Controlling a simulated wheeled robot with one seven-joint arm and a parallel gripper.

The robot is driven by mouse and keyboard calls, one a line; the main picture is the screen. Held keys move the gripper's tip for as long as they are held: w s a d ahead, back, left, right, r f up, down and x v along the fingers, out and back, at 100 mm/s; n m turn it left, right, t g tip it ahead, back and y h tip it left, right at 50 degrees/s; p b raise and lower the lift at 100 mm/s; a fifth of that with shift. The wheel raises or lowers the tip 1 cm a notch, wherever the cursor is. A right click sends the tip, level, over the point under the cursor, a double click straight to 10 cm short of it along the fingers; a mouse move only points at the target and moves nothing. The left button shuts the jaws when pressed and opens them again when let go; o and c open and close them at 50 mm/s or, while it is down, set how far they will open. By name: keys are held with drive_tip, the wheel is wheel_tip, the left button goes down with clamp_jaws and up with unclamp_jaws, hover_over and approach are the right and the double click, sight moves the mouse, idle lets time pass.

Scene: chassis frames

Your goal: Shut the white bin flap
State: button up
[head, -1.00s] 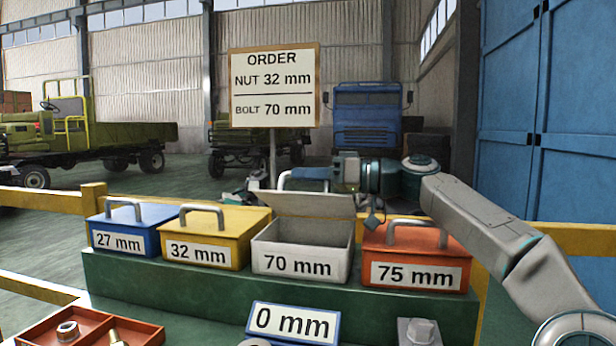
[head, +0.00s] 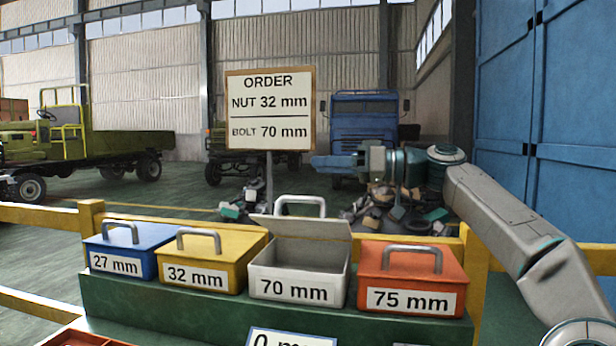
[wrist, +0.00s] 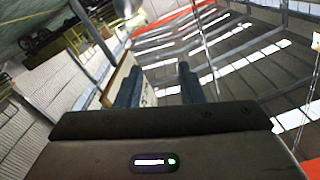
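The white bin (head: 298,290), labelled 70 mm, stands on the green bench between the yellow and orange bins. Its flap (head: 300,227) is open, tilted up at the back edge, with its pale handle (head: 300,201) on top. The inside of the bin shows and looks empty as far as I can see. My gripper (head: 334,161) is above and a little right of the flap handle in the head view, apart from it, fingers pointing left. In the wrist view my gripper (wrist: 158,78) shows two dark fingers spread with nothing between them. The flap is not discernible there.
The blue bin (head: 128,250), yellow bin (head: 212,262) and orange bin (head: 412,281) are shut, with raised handles. An order sign (head: 270,110) stands behind them, left of my gripper. Yellow rails (head: 40,215) run behind the bench. A blue cabinet (head: 545,120) is at the right.

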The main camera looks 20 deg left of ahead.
drive_tip(key=d+r+p, duration=0.1)
drive_tip(key=d+r, duration=0.3)
drive_tip(key=d, duration=0.2)
drive_tip(key=shift+d+p, duration=0.35)
drive_tip(key=shift+d, duration=0.05)
drive_tip(key=shift+s+r, duration=0.1)
